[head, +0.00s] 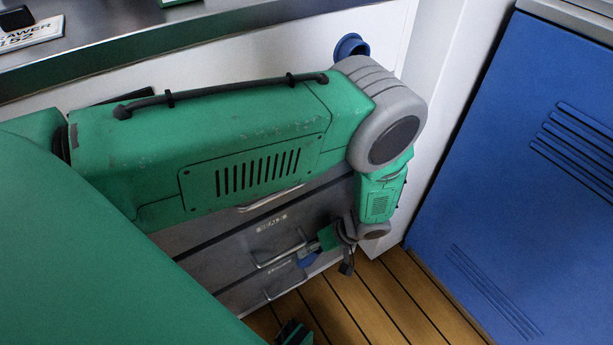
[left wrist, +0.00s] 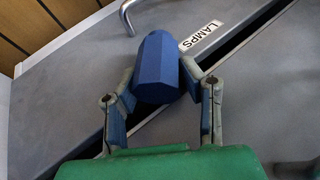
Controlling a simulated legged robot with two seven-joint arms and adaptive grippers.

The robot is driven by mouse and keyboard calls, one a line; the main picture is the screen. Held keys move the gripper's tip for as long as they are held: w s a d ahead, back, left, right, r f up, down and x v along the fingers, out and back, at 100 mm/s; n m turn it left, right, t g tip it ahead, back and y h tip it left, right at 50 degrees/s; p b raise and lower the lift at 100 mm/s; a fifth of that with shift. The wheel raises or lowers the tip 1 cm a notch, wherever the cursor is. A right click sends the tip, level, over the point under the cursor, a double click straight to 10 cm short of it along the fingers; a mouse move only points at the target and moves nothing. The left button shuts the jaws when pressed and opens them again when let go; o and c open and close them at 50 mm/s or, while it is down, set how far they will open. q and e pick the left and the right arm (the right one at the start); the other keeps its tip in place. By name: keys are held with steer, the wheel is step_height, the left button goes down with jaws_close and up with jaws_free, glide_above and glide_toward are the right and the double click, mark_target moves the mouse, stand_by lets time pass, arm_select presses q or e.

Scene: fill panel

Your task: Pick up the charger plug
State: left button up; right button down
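A blue, many-sided plug-like piece (left wrist: 157,68), which I take to be the charger plug, sits between the fingertips of my left gripper in the left wrist view. The fingers touch it on both sides, so the left gripper (left wrist: 155,80) is shut on it. In the head view my left gripper (head: 312,252) is low in front of the grey drawers, small and partly hidden by its wrist. A bit of blue (head: 307,259) shows at its tips.
Grey drawers (head: 235,255) with bar handles stand behind the gripper; one label (left wrist: 201,35) reads LAMPS. A blue round fitting (head: 350,45) is on the white wall. A blue cabinet (head: 500,170) stands at right. The wooden floor (head: 385,300) between is clear. A metal counter (head: 200,35) runs above.

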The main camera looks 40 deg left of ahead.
arm_select(q)
steer(key=shift+d, duration=0.15)
jaws_close()
steer(key=shift+w+d+r, duration=0.2)
steer(key=shift+d+r, duration=0.05)
steer(key=shift+r, duration=0.15)
steer(key=w+d+r+p, duration=0.2)
steer(key=w+d+r, duration=0.5)
steer(key=d, duration=0.4)
steer(key=shift+d+r+p, duration=0.15)
steer(key=shift+r+p, duration=0.05)
steer(key=shift+p, duration=0.2)
